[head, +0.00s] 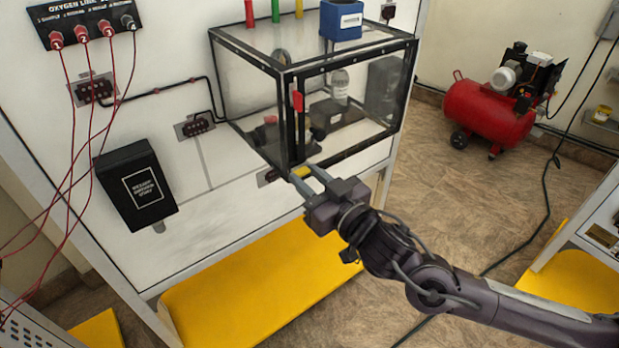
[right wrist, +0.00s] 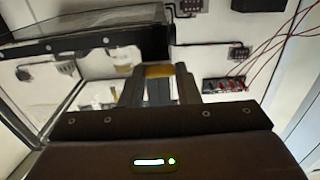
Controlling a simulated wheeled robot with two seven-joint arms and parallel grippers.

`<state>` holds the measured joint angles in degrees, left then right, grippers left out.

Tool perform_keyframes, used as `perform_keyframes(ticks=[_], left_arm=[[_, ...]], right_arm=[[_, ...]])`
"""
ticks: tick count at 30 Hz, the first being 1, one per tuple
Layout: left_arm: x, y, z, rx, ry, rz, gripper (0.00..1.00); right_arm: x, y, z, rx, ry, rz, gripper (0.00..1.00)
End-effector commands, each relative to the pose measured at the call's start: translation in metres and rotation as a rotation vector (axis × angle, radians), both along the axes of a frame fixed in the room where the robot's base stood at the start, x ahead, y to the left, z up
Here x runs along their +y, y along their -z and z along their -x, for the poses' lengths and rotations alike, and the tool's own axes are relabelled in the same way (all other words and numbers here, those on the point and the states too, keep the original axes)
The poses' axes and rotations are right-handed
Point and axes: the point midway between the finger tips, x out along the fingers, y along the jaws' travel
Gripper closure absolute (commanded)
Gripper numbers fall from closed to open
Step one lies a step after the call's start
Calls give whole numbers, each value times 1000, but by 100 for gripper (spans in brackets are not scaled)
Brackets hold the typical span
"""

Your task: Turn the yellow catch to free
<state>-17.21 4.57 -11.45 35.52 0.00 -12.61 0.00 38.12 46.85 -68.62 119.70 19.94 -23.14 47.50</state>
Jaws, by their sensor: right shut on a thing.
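The yellow catch (head: 302,172) sits at the lower front edge of the clear, dark-framed case (head: 288,70). It also shows in the right wrist view (right wrist: 159,71), between my fingertips. My right gripper (head: 303,177) is shut on the catch, its two fingers on either side of it. In the right wrist view my right gripper (right wrist: 160,85) points at the case's dark frame. The fingers hide part of the catch, and I cannot tell its exact angle. A red handle (head: 297,101) is on the case's front upright. My left gripper is not in view.
A black box (head: 136,185) lies on the white panel, left of the case. Red leads (head: 72,120) hang from a numbered socket strip (head: 85,22). A blue block (head: 341,20) stands on the case. A red compressor (head: 493,112) stands on the floor at right; floor between is open.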

Motion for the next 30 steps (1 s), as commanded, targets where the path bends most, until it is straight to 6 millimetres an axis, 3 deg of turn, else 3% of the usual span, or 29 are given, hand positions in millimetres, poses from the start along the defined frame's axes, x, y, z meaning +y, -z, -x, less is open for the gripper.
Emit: perform_keyframes(ticks=[11,30], left_arm=[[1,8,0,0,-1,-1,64],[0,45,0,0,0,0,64]], right_arm=[[0,2,0,-71,0,100,94],[1,2,0,-415,0,571,94]])
